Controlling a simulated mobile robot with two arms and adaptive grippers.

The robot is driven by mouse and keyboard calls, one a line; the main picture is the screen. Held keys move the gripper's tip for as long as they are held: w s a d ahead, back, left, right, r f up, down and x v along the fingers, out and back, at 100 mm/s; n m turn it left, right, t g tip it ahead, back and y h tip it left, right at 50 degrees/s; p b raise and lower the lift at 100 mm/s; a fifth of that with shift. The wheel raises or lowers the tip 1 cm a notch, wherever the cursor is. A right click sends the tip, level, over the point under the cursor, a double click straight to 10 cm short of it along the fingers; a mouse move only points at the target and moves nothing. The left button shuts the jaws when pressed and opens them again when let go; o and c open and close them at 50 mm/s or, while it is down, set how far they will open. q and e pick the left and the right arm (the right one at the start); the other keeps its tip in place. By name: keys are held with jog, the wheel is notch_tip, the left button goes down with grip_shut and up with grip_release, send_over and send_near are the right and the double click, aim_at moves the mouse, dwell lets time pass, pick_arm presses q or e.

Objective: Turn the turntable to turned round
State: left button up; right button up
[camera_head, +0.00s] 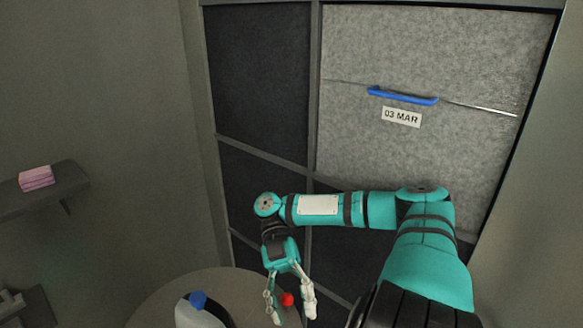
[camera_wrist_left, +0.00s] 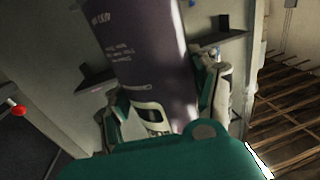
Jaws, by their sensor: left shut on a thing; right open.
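A round brown-grey top (camera_head: 230,281), which looks like the turntable, shows in part at the bottom of the head view. A red ball-shaped knob (camera_head: 287,299) is near its right edge; how it is attached is hidden. My right gripper (camera_head: 291,305) is open, pointing down, with a finger on each side of the red knob. I cannot tell whether they touch it. My left gripper (camera_wrist_left: 165,105) is shut on a dark purple-grey container with pale lettering (camera_wrist_left: 140,45) in the left wrist view. A red knob also shows at that view's left edge (camera_wrist_left: 17,108).
A white and dark object with a blue knob (camera_head: 198,300) stands on the round top. A grey panel with a blue handle (camera_head: 403,96) and a "03 MAR" label is behind. A wall shelf (camera_head: 50,191) at left holds a pink folded stack (camera_head: 36,178).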

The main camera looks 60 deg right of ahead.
notch_tip(320, 180, up, 10)
dwell(0.7)
jog(key=shift+w, duration=0.1)
jog(key=shift+c, duration=0.2)
